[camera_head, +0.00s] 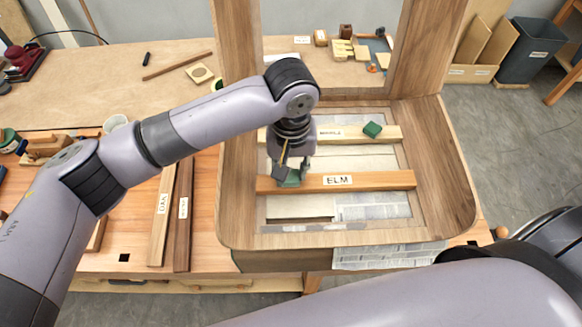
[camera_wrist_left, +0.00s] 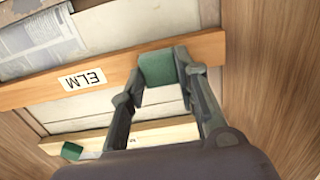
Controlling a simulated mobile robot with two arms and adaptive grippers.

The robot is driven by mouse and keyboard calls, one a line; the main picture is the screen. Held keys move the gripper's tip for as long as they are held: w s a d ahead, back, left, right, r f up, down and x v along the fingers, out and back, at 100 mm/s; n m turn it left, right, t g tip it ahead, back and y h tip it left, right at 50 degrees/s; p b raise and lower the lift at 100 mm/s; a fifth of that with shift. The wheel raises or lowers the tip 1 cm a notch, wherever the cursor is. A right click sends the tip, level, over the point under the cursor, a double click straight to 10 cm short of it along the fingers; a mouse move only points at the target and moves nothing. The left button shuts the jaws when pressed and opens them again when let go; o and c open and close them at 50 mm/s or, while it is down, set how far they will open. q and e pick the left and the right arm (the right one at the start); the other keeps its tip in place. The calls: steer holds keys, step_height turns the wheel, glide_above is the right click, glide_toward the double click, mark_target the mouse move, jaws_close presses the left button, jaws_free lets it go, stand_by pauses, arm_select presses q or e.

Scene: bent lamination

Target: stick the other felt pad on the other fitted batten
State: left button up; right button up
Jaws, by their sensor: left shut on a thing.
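My left gripper (camera_head: 289,172) is shut on a green felt pad (camera_wrist_left: 157,69), held between its two fingertips. The pad is at the ELM batten (camera_head: 385,180), near its left end in the head view, and overlaps its edge in the left wrist view (camera_wrist_left: 40,92). I cannot tell whether it touches the wood. A second green felt pad (camera_head: 372,129) sits on the farther pale batten (camera_head: 390,135), right of its label, which is too small to read surely. Both battens lie across the wooden frame. My right gripper is out of view.
The curved wooden frame (camera_head: 452,190) has tall uprights at the back. Two labelled strips (camera_head: 160,225) lie on the bench to the left. Small blocks and tools lie behind.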

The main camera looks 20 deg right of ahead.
arm_select(q)
steer(key=shift+f, duration=0.4)
stand_by(0.4)
steer(key=o, duration=0.9)
steer(key=shift+r+p, duration=0.95)
steer(key=shift+r, duration=2.55)
steer(key=shift+s, duration=0.1)
